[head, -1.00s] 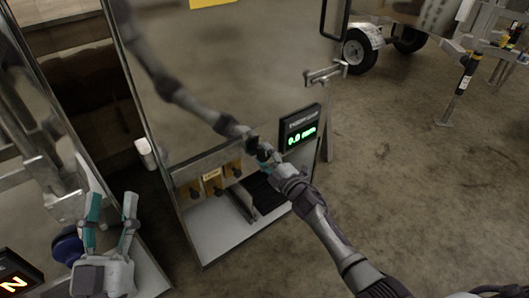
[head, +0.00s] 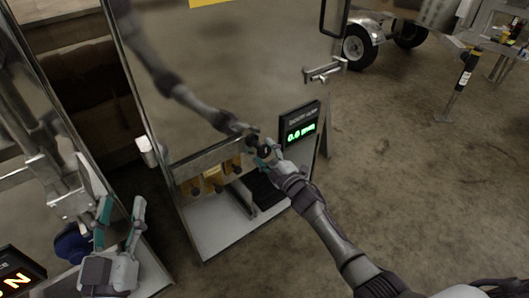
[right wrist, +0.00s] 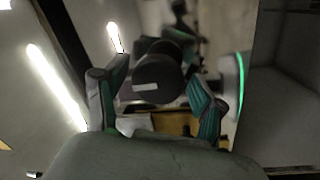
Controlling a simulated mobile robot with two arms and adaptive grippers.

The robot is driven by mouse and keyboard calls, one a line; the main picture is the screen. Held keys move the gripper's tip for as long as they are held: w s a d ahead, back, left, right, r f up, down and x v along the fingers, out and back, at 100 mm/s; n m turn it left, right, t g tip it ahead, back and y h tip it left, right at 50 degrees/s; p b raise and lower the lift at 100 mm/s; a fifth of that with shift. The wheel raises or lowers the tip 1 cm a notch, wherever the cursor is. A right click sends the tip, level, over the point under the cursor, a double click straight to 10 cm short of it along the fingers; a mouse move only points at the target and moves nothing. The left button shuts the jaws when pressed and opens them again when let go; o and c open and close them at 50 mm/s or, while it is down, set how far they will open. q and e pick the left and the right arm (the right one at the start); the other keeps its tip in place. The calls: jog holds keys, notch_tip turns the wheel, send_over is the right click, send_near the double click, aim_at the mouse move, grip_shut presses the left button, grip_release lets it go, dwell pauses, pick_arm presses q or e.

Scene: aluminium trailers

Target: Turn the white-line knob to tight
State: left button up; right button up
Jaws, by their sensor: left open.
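A dark round knob (right wrist: 158,82) with a short white line on its face sits between the two fingers of my right gripper (right wrist: 160,88) in the right wrist view. The white line lies nearly level there. Whether the fingers touch the knob's sides is not clear. In the head view my right gripper (head: 268,154) reaches the machine's panel just left of the lit display (head: 299,130), and it hides most of the knob. My left gripper (head: 120,208) is open and empty at lower left, its fingers apart, beside a blue round knob (head: 72,246).
The display shows green digits. Several yellow-brown blocks (head: 213,180) sit left of my right gripper, above a pale shelf (head: 222,232). A second display (head: 18,275) is at lower left.

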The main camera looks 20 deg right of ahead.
jog(key=shift+s, duration=0.1)
jog(key=v, duration=1.2)
jog(key=shift+r, duration=0.1)
